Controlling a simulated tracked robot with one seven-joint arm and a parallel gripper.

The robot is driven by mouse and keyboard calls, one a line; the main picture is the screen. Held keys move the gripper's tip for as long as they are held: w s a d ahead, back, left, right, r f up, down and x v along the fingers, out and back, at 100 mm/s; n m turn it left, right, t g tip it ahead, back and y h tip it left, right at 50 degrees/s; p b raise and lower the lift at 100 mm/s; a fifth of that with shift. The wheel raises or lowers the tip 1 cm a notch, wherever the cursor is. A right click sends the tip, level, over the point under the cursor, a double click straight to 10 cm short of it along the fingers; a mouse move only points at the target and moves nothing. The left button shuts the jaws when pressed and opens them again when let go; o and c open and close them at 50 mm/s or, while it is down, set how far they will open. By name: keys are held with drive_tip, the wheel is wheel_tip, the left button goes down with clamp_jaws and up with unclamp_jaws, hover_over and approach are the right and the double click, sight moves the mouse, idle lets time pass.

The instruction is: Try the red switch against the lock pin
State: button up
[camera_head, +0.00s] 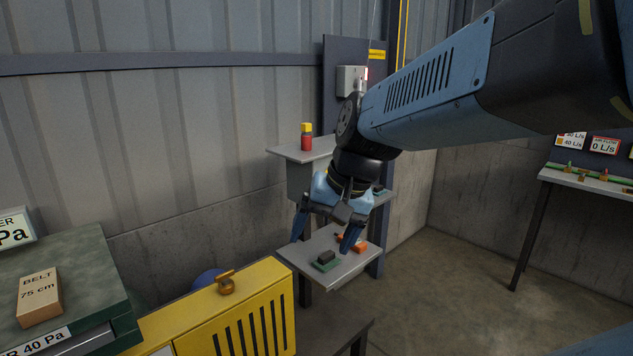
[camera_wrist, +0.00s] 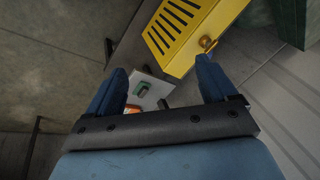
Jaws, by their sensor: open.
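My gripper (camera_head: 321,238) is open and empty, pointing down over the low grey shelf (camera_head: 338,278); in the wrist view its blue fingers stand wide apart (camera_wrist: 162,72). On this shelf lie a green piece with a black block (camera_head: 325,262) and, behind my gripper, an orange-red piece (camera_head: 359,245), partly hidden. Both show in the wrist view, the green one (camera_wrist: 141,89) between the fingers and the orange one (camera_wrist: 132,110) partly behind the gripper's edge. I cannot tell whether the orange-red piece is the red switch. I cannot make out the lock pin.
A red cylinder with a yellow cap (camera_head: 306,138) stands on a higher shelf. A white box (camera_head: 351,80) is on the dark panel behind my arm. A yellow slotted cabinet (camera_head: 240,325) with a brass knob (camera_head: 226,284) stands at front. A bench (camera_head: 590,183) is at right; floor between is clear.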

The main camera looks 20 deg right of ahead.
drive_tip(key=shift+o, duration=1.1)
drive_tip(key=w+f+m+y, duration=0.2)
drive_tip(key=w+m+y, duration=0.2)
drive_tip(key=w+m, duration=0.2)
drive_tip(key=shift+w+d+f+m+y, duration=0.15)
drive_tip(key=shift+d+m+y, duration=0.2)
drive_tip(key=shift+m, duration=0.25)
drive_tip(key=w+d+m+t+y, duration=0.3)
drive_tip(key=w+d+m+t, duration=0.5)
drive_tip(key=w+d+m, duration=0.4)
drive_tip(key=d+f+m+t+h, duration=0.35)
drive_tip(key=d+m+t, duration=0.35)
drive_tip(key=d, duration=0.8)
drive_tip(key=w+a+m+g, duration=0.1)
drive_tip(key=w+a, duration=0.4)
drive_tip(key=w, duration=0.8)
drive_tip(key=shift+w+r+h, duration=0.2)
drive_tip(key=shift+r+h, duration=0.05)
drive_tip(key=shift+h, duration=0.05)
drive_tip(key=shift+a, duration=0.1)
